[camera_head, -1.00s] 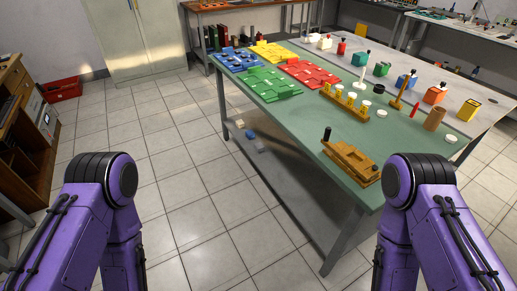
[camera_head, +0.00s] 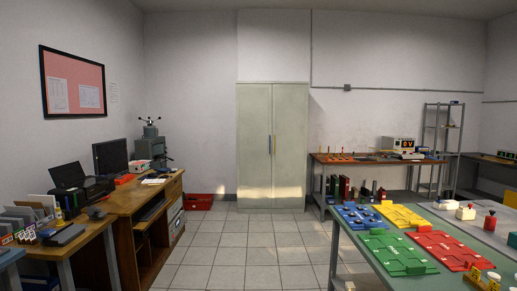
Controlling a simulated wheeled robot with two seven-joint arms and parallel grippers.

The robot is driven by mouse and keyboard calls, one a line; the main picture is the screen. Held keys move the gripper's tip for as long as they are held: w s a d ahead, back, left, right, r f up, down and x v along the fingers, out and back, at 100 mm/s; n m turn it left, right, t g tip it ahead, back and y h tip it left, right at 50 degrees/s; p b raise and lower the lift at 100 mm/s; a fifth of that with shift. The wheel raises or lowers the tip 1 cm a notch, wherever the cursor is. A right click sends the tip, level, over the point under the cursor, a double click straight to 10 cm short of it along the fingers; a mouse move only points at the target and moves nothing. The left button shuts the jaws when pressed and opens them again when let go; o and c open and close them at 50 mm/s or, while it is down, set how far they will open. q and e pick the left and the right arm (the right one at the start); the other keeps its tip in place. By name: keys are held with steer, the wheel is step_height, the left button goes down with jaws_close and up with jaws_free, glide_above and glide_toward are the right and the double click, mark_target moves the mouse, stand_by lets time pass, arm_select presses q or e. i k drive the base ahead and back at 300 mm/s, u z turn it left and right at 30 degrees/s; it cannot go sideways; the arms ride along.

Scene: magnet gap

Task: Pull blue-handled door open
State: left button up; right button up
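A tall pale grey-green cabinet (camera_head: 254,160) with two doors stands against the back wall, straight ahead. Both doors look shut. The left door (camera_head: 253,172) has a small blue handle (camera_head: 269,144) beside the centre seam. The right door (camera_head: 291,172) has a small yellow handle (camera_head: 275,144) just across the seam. Neither gripper shows in this view.
Clear tiled floor (camera_head: 240,255) leads to the cabinet. A wooden desk (camera_head: 130,200) stands at left and a red box (camera_head: 199,202) on the floor left of the cabinet. A green-topped table (camera_head: 385,276) stands front right, a workbench (camera_head: 375,158) behind it.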

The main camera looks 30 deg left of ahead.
mark_target(253, 102)
steer(key=u, duration=0.6)
steer(key=i, duration=2.55)
steer(key=u, duration=0.7)
steer(key=i, duration=2.6)
steer(key=z, duration=0.5)
steer(key=i, duration=2.4)
steer(key=z, duration=0.6)
